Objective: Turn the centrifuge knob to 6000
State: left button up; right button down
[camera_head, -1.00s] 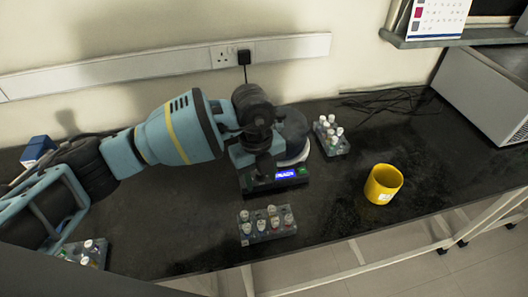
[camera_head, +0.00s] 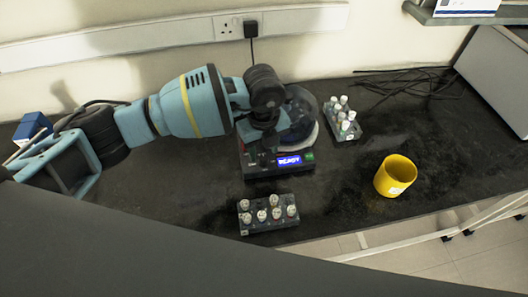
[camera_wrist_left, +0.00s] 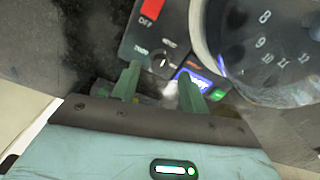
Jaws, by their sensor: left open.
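The centrifuge (camera_head: 279,172) stands on the dark bench, with a clear round lid (camera_head: 301,113) and a lit blue display (camera_head: 289,160). My left gripper (camera_head: 258,150) is over the left part of its front panel, left of the display. In the left wrist view, my open left gripper (camera_wrist_left: 160,84) has its two green fingers apart over the panel. A small dark dial with a pale mark, apparently the knob (camera_wrist_left: 160,62), lies just beyond and between the fingertips. The display (camera_wrist_left: 190,90) is partly behind the right finger. Contact with the knob cannot be told. My right gripper is not in view.
A tube rack (camera_head: 268,223) is in front of the centrifuge, and another rack (camera_head: 343,124) is to its right. A yellow cup (camera_head: 395,177) stands farther right. Cables (camera_head: 405,82) lie at the back. The bench between the cup and centrifuge is clear.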

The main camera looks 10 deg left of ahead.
aim_at(264, 160)
pick_arm(q)
jog(key=shift+f, duration=1.2)
grip_shut()
